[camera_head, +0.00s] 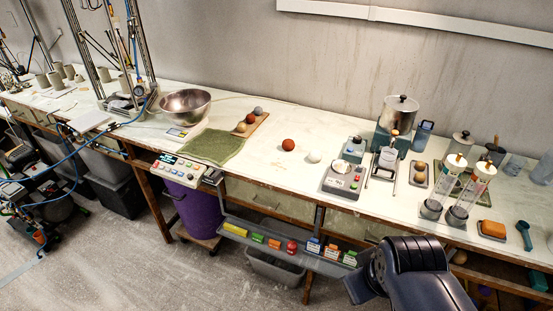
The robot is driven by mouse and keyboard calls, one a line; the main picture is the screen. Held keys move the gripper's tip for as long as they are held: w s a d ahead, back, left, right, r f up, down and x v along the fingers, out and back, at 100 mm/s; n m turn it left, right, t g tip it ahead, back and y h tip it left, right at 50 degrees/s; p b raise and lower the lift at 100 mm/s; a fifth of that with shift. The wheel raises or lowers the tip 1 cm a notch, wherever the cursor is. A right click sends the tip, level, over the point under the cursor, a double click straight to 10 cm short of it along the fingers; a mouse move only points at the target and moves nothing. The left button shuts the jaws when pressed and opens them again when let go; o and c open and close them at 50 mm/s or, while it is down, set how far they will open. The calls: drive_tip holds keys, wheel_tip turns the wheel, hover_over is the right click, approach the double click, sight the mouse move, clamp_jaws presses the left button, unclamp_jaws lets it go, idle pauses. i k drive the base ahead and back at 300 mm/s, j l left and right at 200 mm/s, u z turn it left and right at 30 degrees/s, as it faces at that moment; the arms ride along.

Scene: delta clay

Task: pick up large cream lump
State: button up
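A dark part of my arm shows at the bottom right, below the bench front. My gripper is out of the picture, so its fingers and anything in them cannot be seen.
A wooden board (262,121) with several lumps and a green cloth (212,147) lie to the left. A low shelf (285,246) hangs below the front edge.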

sight(316, 157)
drive_tip(key=i+l+z, duration=0.4)
drive_tip(key=i+z, duration=0.2)
drive_tip(key=i, duration=0.25)
